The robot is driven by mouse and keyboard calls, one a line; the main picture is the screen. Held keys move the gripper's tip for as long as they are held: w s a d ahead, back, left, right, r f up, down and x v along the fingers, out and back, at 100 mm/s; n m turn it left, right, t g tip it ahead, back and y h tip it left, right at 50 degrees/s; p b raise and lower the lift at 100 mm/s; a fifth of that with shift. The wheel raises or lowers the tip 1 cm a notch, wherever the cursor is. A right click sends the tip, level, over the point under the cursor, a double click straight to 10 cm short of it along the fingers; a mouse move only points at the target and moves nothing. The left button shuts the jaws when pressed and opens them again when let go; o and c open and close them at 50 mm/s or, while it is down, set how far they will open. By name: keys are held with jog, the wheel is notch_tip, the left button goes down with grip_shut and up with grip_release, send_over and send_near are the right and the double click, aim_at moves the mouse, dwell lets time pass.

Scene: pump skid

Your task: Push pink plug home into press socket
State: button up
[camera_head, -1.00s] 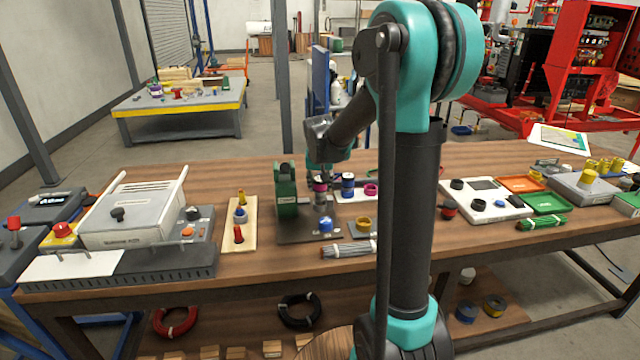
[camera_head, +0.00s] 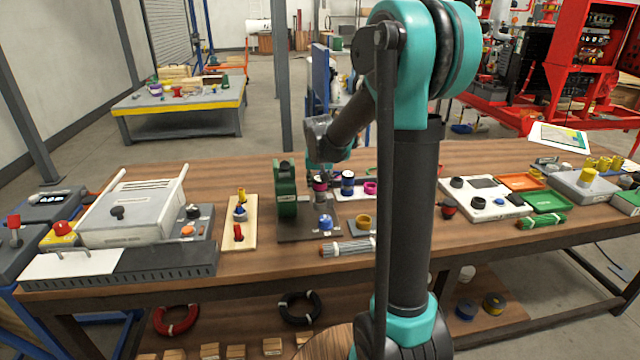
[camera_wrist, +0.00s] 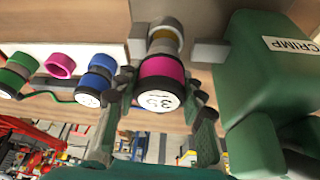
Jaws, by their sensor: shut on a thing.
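The pink plug (camera_wrist: 162,68) has a dark band and a white numbered end facing the wrist camera. My gripper (camera_wrist: 160,88) is shut on it, with one finger on each side. In the head view the plug (camera_head: 320,186) is small, under the end of my arm. The press socket (camera_wrist: 165,32) appears as a grey and brass-coloured cylinder directly beyond the plug, in line with it. How deep the plug sits in it cannot be told. The green press body (camera_wrist: 265,80), marked CRIMP, stands close to the right of my gripper in the wrist view.
Blue (camera_head: 347,183) and pink (camera_head: 370,188) ringed pieces stand just right of the press. A blue-topped piece (camera_head: 325,222) and a brass ring (camera_head: 363,223) stand in front.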

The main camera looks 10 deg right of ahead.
jog(key=shift+f, duration=1.45)
dwell(0.3)
jog(key=o, duration=1.3)
jog(key=shift+o, duration=0.2)
jog(key=shift+r, duration=0.1)
jog(key=v, duration=1.1)
jog(key=shift+s+r, duration=0.25)
jog(key=shift+r, duration=0.1)
jog(key=shift+a, duration=0.1)
